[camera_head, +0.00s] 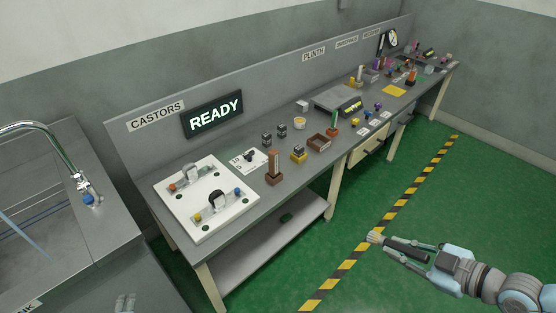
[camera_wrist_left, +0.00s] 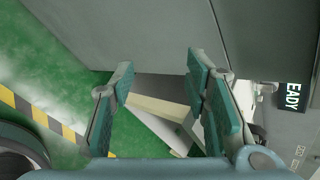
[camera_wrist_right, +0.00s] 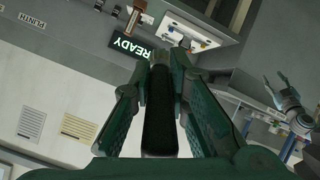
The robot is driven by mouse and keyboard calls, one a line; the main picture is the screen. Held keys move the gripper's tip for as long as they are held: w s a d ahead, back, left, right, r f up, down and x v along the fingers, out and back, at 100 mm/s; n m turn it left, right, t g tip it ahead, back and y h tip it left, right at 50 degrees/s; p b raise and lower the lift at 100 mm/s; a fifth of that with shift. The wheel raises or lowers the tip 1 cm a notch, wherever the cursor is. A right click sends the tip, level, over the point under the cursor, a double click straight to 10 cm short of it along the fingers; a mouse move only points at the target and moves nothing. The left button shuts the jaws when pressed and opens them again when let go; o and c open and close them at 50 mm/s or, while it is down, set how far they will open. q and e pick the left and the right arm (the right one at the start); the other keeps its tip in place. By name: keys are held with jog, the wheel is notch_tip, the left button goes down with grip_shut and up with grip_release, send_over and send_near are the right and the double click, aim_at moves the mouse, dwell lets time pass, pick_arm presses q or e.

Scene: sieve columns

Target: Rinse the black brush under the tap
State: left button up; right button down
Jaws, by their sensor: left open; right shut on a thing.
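The black brush (camera_head: 408,246) is in my right gripper (camera_head: 398,252), which is shut on it over the green floor at lower right; its pale bristles point left. In the right wrist view the dark brush handle (camera_wrist_right: 160,115) lies between the fingers. The chrome tap (camera_head: 42,128) arches over the sink (camera_head: 30,225) at far left, with a blue knob (camera_head: 88,199) at its base. My left gripper (camera_wrist_left: 160,95) is open and empty beside a grey panel. Its tips just show at the bottom of the head view.
A long grey bench (camera_head: 235,205) runs to the back right. It bears a white castor board (camera_head: 238,208), a READY sign (camera_head: 214,113), wooden blocks and several small parts. Green floor with a yellow-black stripe (camera_head: 375,245) lies clear in front.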

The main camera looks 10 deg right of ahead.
pick_arm(q)
jog(key=w+r+m+t, duration=0.1)
jog(key=r+m, duration=0.1)
jog(key=r, duration=0.2)
jog(key=w+r+m+t+y+b, duration=0.1)
jog(key=w+r+m, duration=0.1)
jog(key=r, duration=0.2)
jog(key=w+a+r+m+t+y+b, duration=0.1)
jog(key=w+r+m, duration=0.1)
jog(key=r, duration=0.3)
jog(key=shift+w+m+t, duration=0.15)
jog(key=shift+m+t, duration=0.15)
jog(key=shift+t, duration=0.1)
jog(key=m+t+b, duration=0.1)
jog(key=m+t, duration=0.3)
jog(key=m, duration=0.4)
send_near(89, 203)
jog(key=shift+m+y, duration=0.5)
jog(key=x, duration=0.3)
jog(key=b+x, duration=0.1)
jog(key=x, duration=0.6)
jog(key=shift+w+d+f, duration=0.1)
jog(key=shift+w+f, duration=0.15)
jog(key=shift+w, duration=0.5)
jog(key=shift+r, duration=0.1)
pick_arm(e)
notch_tip(89, 203, down, 6)
pick_arm(q)
jog(key=shift+a, duration=0.2)
grip_shut()
